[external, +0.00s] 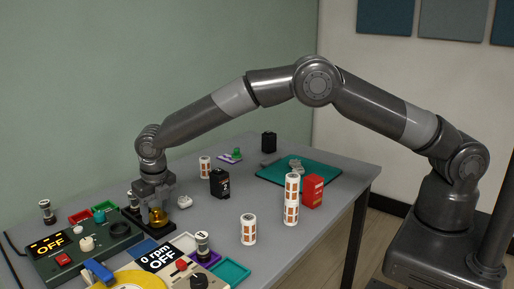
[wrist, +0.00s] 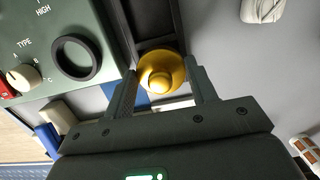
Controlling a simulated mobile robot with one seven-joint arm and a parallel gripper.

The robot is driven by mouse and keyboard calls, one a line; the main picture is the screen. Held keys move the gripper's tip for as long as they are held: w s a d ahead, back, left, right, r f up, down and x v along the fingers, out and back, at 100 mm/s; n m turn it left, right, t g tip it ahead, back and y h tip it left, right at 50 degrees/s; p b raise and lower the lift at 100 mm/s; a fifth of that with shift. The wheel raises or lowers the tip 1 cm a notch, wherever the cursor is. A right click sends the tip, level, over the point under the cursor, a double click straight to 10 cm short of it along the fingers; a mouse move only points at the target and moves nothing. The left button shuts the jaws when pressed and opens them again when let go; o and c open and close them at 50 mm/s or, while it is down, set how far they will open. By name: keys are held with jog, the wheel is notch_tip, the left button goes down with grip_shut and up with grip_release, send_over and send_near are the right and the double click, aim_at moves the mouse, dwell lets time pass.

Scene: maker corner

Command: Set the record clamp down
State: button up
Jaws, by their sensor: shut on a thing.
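The record clamp is a brass-yellow, rounded knob-like piece (external: 157,219). It is between the fingers of my gripper (external: 155,208), which points down at the left part of the table. In the wrist view the clamp (wrist: 160,70) sits between the two dark fingertips of my gripper (wrist: 161,88), which is shut on it. It is at or just above the edge of a dark tray (wrist: 152,22); I cannot tell whether its base touches anything. The fingers hide part of its sides.
A green box with an OFF display (external: 85,248) stands left of the clamp. A panel reading 0 rpm OFF (external: 165,256) and a yellow disc (external: 128,281) are in front. A black container (external: 219,184) and white-orange cylinders (external: 248,229) stand to the right, with bare table between.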

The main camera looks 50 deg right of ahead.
aim_at(161, 218)
jog(key=shift+f, duration=0.4)
jog(key=o, duration=1.1)
jog(key=shift+f, duration=0.1)
jog(key=shift+o, duration=0.2)
notch_tip(161, 218, up, 13)
jog(key=s, duration=0.1)
jog(key=shift+s, duration=0.4)
